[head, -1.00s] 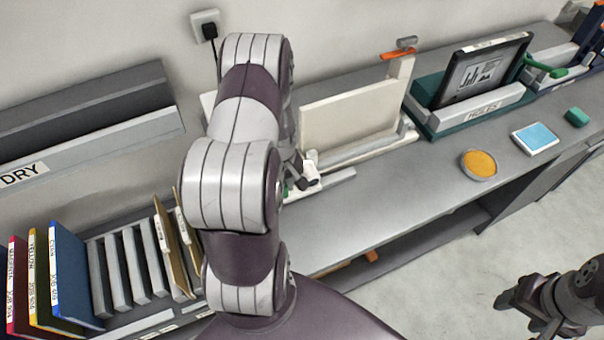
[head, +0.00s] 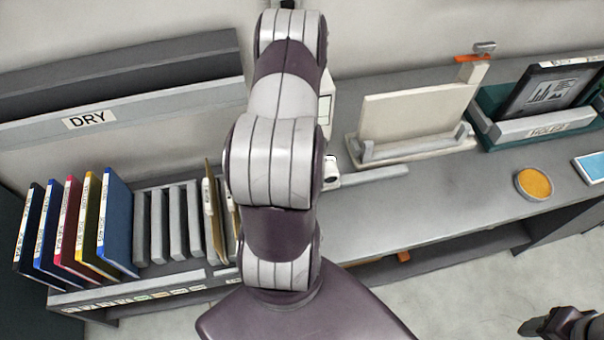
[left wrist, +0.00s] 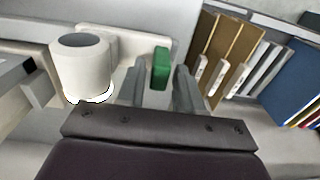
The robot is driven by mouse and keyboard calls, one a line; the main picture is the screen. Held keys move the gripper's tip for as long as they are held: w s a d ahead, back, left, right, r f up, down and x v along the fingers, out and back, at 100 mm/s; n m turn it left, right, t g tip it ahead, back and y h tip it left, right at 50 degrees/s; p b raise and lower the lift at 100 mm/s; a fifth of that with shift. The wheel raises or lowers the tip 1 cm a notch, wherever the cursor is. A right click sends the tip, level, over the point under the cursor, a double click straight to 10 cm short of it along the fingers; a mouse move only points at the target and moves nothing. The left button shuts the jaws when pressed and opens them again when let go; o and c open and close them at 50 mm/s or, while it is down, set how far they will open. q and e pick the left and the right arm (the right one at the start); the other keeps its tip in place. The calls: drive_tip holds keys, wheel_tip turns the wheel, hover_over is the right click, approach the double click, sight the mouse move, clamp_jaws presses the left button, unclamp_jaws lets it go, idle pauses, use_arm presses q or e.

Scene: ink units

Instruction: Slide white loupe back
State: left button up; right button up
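The white loupe (left wrist: 82,68) shows at the left in the left wrist view as a white cylinder with a dark round top. It stands beside a white plate, with a small green block (left wrist: 161,68) to its right. My left gripper (left wrist: 159,85) is open. The green block appears in the gap between its fingers, with space on both sides; I cannot tell whether it touches either. In the head view my left arm hides this gripper and most of the loupe area. Only a small white part shows right of the arm. My right gripper (head: 529,327) is low at the right, its fingers unclear.
A rack with coloured folders (head: 116,220) and brown boards stands left of my arm. A cream panel in a holder (head: 415,150), a teal stand (head: 490,140) and an orange disc (head: 533,184) are to the right. The grey bench (head: 440,190) is clear in front.

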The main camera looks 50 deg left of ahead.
use_arm(q)
drive_tip(key=shift+o, duration=0.2)
drive_tip(key=shift+s+a, duration=0.1)
drive_tip(key=shift+s, duration=0.2)
drive_tip(key=shift+w+r, duration=0.15)
drive_tip(key=shift+r, duration=0.15)
wheel_tip(320, 180, up, 12)
drive_tip(key=b, duration=0.2)
use_arm(e)
wheel_tip(320, 180, down, 2)
drive_tip(key=shift+s+a, duration=0.1)
drive_tip(key=shift+s, duration=0.05)
use_arm(q)
drive_tip(key=shift+s, duration=0.2)
